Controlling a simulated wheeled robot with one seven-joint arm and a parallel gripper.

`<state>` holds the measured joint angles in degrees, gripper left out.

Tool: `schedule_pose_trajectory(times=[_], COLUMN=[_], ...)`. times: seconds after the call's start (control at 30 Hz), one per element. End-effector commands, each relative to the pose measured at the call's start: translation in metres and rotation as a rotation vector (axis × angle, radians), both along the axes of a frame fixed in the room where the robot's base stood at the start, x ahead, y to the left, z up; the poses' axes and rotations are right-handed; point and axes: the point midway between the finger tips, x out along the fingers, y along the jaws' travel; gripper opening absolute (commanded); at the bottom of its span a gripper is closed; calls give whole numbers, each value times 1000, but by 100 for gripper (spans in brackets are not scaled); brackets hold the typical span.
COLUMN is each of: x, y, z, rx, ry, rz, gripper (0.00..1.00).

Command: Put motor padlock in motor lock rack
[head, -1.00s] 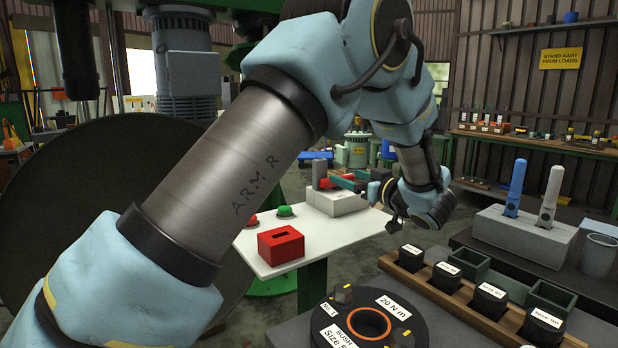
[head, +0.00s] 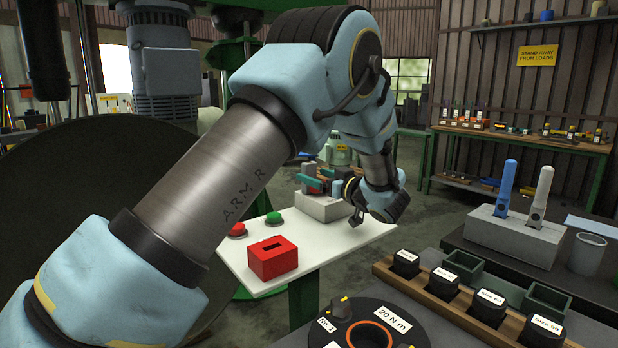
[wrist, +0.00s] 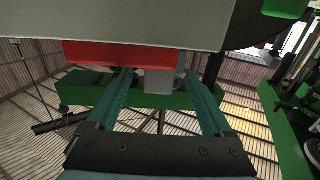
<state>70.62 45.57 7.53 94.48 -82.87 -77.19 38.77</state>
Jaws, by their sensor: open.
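My gripper (head: 316,178) has teal fingers and is at the grey block (head: 322,207) on the far part of the white table. In the wrist view my gripper (wrist: 158,75) is open, its two fingers apart on either side of a small grey piece (wrist: 160,82). A red part (wrist: 110,54) lies across the finger ends, beside the large grey surface along the top. The red part could be the padlock; its shape is partly hidden. I cannot tell whether the fingers touch it. No thing is clearly recognisable as the lock rack.
A red slotted box (head: 273,258), a red button (head: 237,230) and a green button (head: 273,218) are on the white table (head: 345,242). At right are a wooden rack of black labelled pieces (head: 445,280) and a grey holder (head: 515,235) with two upright handles.

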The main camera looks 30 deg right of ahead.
Motion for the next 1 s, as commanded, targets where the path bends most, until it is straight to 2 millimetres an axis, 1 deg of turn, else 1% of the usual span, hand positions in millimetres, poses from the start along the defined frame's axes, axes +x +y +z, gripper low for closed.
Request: schedule_pose_trajectory(times=[0.03, 0.1, 0.2, 0.43, 0.47, 1.0], x=[9, 20, 31, 33, 33, 33], y=[2, 4, 6, 6, 6, 6], z=[3, 2, 2, 0, 0, 0], rx=[1, 2, 1, -1, 0, 0], ry=[0, -2, 0, 0, 0, 0], rz=[2, 3, 1, -1, 0, 0], gripper=[85, 85, 85, 85, 83, 22])
